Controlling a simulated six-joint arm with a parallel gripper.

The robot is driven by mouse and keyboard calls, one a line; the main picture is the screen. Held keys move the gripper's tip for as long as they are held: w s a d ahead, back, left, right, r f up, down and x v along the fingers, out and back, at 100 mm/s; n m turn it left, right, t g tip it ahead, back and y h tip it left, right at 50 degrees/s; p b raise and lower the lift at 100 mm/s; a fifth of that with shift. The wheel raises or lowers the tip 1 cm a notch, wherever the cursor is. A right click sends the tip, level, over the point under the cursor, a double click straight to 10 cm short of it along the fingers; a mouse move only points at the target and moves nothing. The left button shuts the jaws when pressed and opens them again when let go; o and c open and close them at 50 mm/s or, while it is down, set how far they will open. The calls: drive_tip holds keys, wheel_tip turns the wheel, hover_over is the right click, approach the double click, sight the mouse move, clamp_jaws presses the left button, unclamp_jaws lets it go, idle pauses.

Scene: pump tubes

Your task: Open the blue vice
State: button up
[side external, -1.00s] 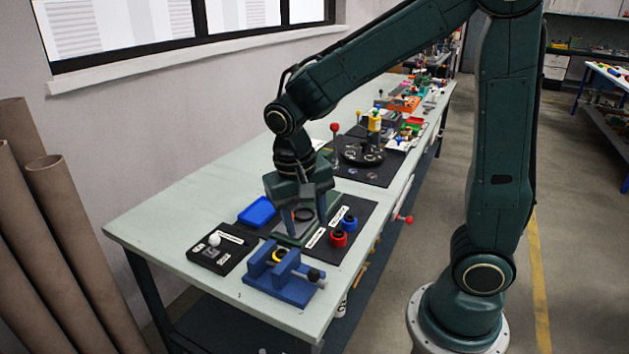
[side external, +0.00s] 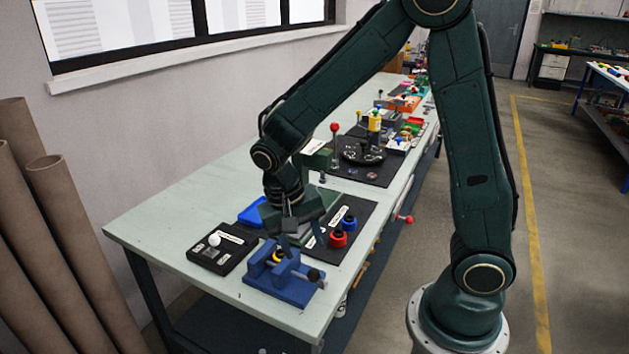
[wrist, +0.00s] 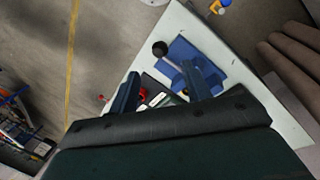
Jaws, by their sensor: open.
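The blue vice (side external: 282,288) stands at the near end of the bench. Its black handle knob (side external: 314,275) sticks out on its right side. A yellow and black ring (side external: 278,257) shows at its jaws, partly hidden; I cannot tell how tightly it is held. My gripper (side external: 300,243) is open and points down, just behind and above the vice. In the wrist view the vice (wrist: 182,52) lies beyond my fingers, with the right finger overlapping it, and the black knob (wrist: 160,48) shows between the fingers. I see no contact with the knob.
A black switch panel with a white knob (side external: 214,240) sits left of the vice. A blue tray (side external: 250,215) lies behind. Red (side external: 338,238) and blue (side external: 349,222) round parts stand on a black mat to the right. The bench's front edge is close to the vice.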

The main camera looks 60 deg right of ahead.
sight(312, 271)
drive_tip(key=x, duration=1)
drive_tip(key=shift+f, duration=0.4)
clamp_jaws()
